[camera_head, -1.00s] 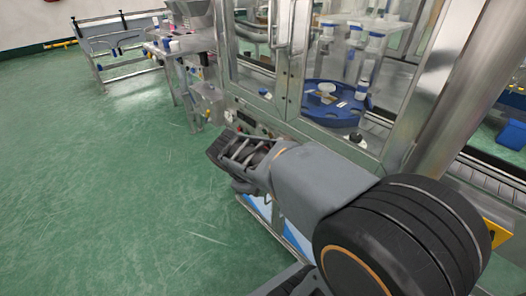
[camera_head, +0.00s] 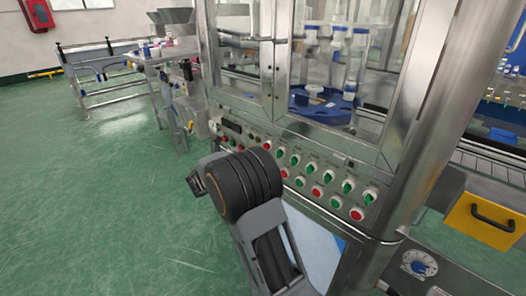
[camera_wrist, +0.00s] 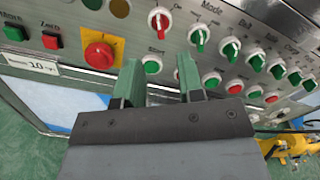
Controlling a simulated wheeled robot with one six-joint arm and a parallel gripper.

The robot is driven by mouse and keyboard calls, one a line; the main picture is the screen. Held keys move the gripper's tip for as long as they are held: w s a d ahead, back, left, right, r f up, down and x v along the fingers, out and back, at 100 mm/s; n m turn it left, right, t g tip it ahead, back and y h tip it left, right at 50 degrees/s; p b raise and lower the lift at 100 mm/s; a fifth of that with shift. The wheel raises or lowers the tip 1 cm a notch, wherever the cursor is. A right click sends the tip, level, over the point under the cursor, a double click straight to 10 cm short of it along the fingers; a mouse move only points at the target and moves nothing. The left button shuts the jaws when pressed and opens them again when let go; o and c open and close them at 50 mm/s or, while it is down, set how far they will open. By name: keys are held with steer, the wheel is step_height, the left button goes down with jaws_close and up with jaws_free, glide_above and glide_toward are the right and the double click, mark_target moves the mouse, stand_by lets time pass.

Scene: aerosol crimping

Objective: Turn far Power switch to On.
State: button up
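A glass-doored machine frame (camera_head: 268,65) rises above the panel. Another machine with a control box (camera_head: 188,118) stands farther left. The green floor (camera_head: 90,205) at left is clear.

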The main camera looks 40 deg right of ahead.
steer(key=w+d, duration=0.1)
steer(key=d, duration=0.7)
steer(key=shift+w+d+b, duration=0.2)
steer(key=shift+w+b, duration=0.05)
steer(key=shift+b, duration=0.15)
steer(key=shift+c, duration=0.3)
jaws_close()
